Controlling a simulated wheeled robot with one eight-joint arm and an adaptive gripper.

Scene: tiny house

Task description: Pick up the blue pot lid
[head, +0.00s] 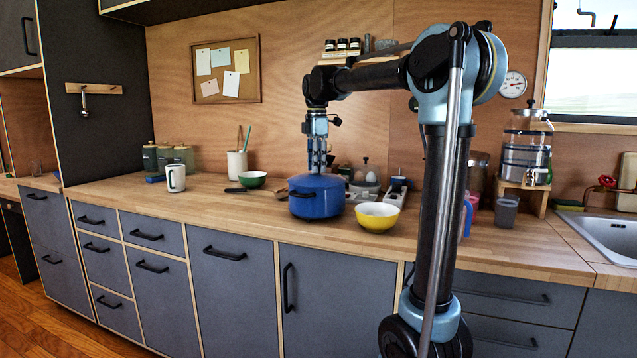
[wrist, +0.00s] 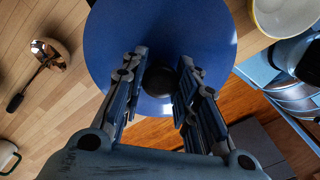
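The blue pot (head: 315,204) stands on the wooden counter near its front edge, with the blue lid (head: 302,183) on top. My gripper (head: 318,167) points straight down just over the middle of the lid. In the wrist view, the round blue lid (wrist: 115,40) fills the upper middle, and its black knob (wrist: 160,82) lies between my two fingers. The fingers are spread apart, one on each side of the knob. Whether either finger touches the knob is hard to tell. The pot body is hidden under the lid in the wrist view.
A yellow bowl (head: 377,217) stands close to the pot's right. A green bowl (head: 252,180) and a dark-handled utensil (head: 236,190) lie to its left. A white mug (head: 176,178) stands farther left. Open counter (head: 215,205) lies left of the pot.

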